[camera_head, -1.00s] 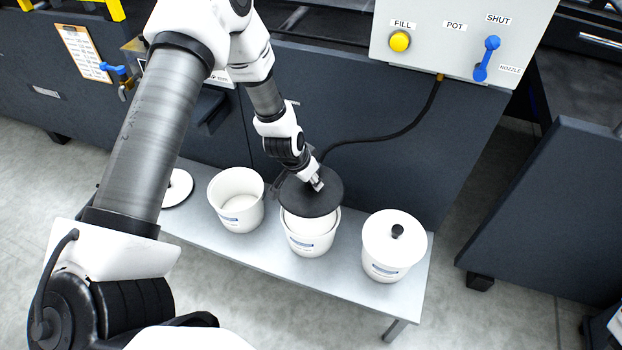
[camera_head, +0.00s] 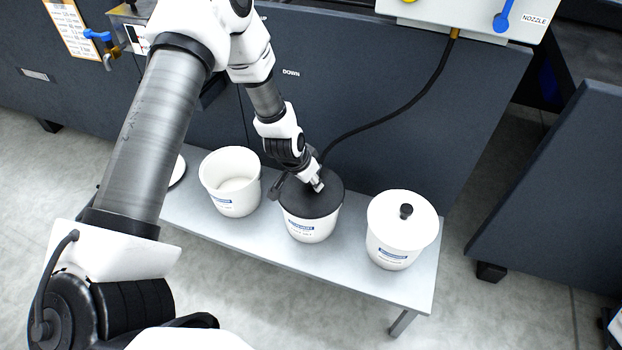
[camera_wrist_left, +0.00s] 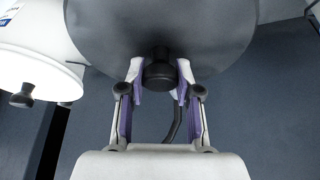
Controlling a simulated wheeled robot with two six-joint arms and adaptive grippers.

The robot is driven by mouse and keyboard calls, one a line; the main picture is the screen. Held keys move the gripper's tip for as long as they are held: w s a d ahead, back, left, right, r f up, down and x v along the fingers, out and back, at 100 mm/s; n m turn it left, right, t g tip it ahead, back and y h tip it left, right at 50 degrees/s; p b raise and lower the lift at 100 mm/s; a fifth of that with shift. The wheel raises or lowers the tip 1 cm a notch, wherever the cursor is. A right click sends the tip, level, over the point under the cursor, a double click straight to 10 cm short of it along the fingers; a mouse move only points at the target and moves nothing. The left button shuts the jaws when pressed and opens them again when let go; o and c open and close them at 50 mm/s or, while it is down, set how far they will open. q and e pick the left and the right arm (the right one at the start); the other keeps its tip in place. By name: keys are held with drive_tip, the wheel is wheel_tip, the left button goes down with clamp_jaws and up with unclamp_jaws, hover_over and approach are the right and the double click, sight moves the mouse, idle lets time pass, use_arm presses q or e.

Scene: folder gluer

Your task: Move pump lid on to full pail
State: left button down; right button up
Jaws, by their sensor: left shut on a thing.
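The pump lid (camera_head: 325,205) is a round black disc. My left gripper (camera_head: 317,185) is shut on the black knob at its centre. In the left wrist view the knob (camera_wrist_left: 159,72) sits between the two fingers and the disc fills the top. The lid lies over the mouth of the middle white pail (camera_head: 311,231), lined up with its rim and nearly level. I cannot tell whether lid and rim touch all round. The pail's inside is hidden now. My right gripper is not in view.
An open white pail (camera_head: 231,190) stands left on the grey bench (camera_head: 290,256). A pail with a white lid and black knob (camera_head: 401,225) stands right. A black hose (camera_head: 405,107) runs from the control box (camera_head: 480,15) down behind the lid. A dark machine wall is close behind.

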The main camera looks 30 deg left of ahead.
use_arm(q)
drive_tip(key=c, duration=0.7)
unclamp_jaws()
drive_tip(key=v, duration=1.2)
